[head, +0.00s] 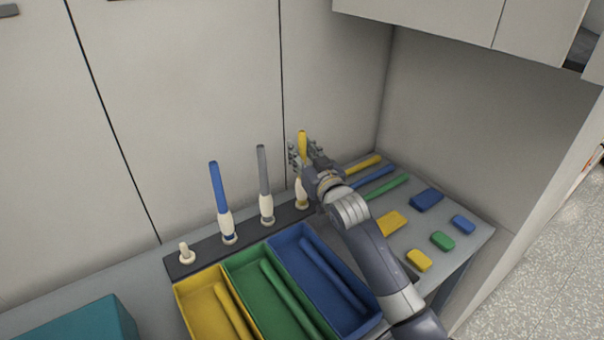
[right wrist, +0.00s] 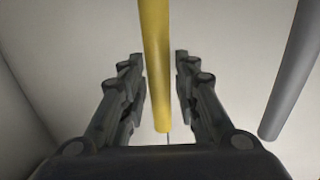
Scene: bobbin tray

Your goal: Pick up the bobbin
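A yellow bobbin (head: 302,141) stands upright in a cream holder at the right end of a dark rack strip (head: 198,261). My right gripper (head: 303,151) is at its upper part, with a finger on each side. In the right wrist view the yellow bobbin (right wrist: 155,70) runs between the two open fingers of my right gripper (right wrist: 154,62). A gap shows on both sides of it. A grey bobbin (head: 263,170) and a blue bobbin (head: 219,187) stand upright to its left. The grey one shows at the right wrist view's right side (right wrist: 294,75). My left gripper is out of view.
An empty cream peg (head: 185,252) is at the rack's left end. Yellow (head: 181,299), green (head: 231,262) and blue (head: 275,243) tray compartments hold rods in front. Loose rods and small blocks lie on the right. A wall (head: 190,80) stands close behind; a cabinet (head: 440,15) hangs upper right.

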